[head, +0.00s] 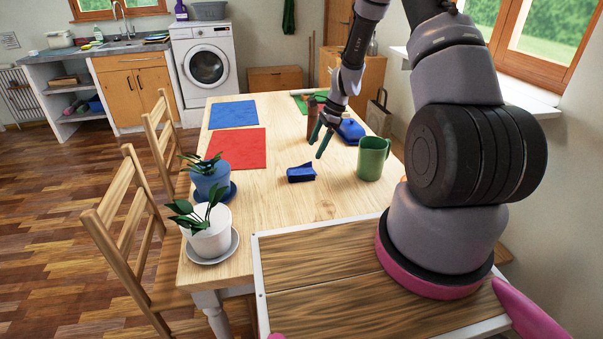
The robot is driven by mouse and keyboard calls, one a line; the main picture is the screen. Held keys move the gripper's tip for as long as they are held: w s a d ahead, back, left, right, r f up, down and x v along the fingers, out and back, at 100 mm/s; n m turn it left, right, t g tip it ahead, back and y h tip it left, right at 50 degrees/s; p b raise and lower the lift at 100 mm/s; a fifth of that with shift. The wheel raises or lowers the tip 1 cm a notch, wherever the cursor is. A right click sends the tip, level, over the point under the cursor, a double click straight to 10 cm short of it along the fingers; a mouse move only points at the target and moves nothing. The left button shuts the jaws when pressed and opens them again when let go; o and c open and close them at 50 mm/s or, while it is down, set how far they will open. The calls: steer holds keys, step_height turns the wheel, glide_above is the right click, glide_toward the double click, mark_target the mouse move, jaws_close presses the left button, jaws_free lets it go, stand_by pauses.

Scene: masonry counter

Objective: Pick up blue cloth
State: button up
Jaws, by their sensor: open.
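A small dark-blue folded piece (301,173), which looks like the blue cloth, lies on the middle of the wooden table, apart from other things. My gripper (322,140) has teal fingers pointing down. It is open and appears empty, above the table, up and to the right of the small blue piece in the picture. Another blue item (351,130) lies farther back, just right of my gripper and partly hidden by it; I cannot tell exactly what it is. A flat blue mat (233,113) lies at the table's far left.
A green mug (373,158) stands right of the small blue piece. A brown item (312,118) stands behind my gripper, near a green cloth-like item (303,103). A red mat (237,148) and potted plants in blue (211,180) and white (208,235) pots line the left side.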

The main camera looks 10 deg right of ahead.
mark_target(306, 165)
steer(key=x, duration=1.1)
steer(key=shift+w+a+r, duration=0.1)
steer(key=c, duration=1.5)
steer(key=shift+o, duration=0.2)
step_height(306, 165, up, 10)
steer(key=shift+r, duration=0.1)
